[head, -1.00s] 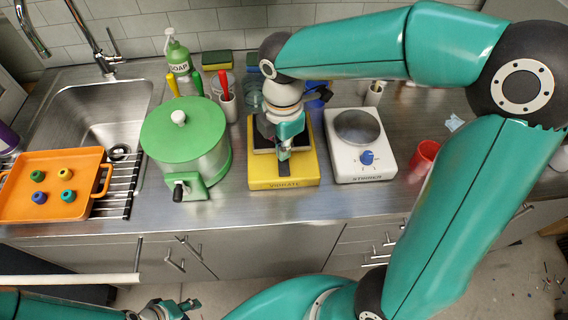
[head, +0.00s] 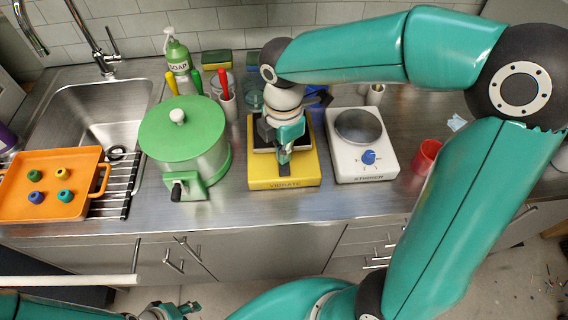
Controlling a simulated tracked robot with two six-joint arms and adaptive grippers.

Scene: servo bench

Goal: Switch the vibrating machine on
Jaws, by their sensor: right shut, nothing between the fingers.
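The vibrating machine (head: 285,183) is a yellow box marked VIBRATE with a dark, light-edged top plate. It stands on the steel counter between the green-lidded pot and the white stirrer. My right gripper (head: 283,158) is shut and empty, pointing down over the front part of the machine's top. I cannot tell whether its fingertips touch the machine. The gripper hides part of the top, and I see no switch clearly. My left gripper (head: 172,310) is at the bottom edge, below the counter front, small and partly cut off.
The green-lidded pot (head: 182,135) with a front crank stands close on the left. The white stirrer (head: 362,165) with a blue knob is close on the right, with a red cup (head: 426,156) beyond it. An orange tray (head: 50,205) lies by the sink. The counter's front strip is clear.

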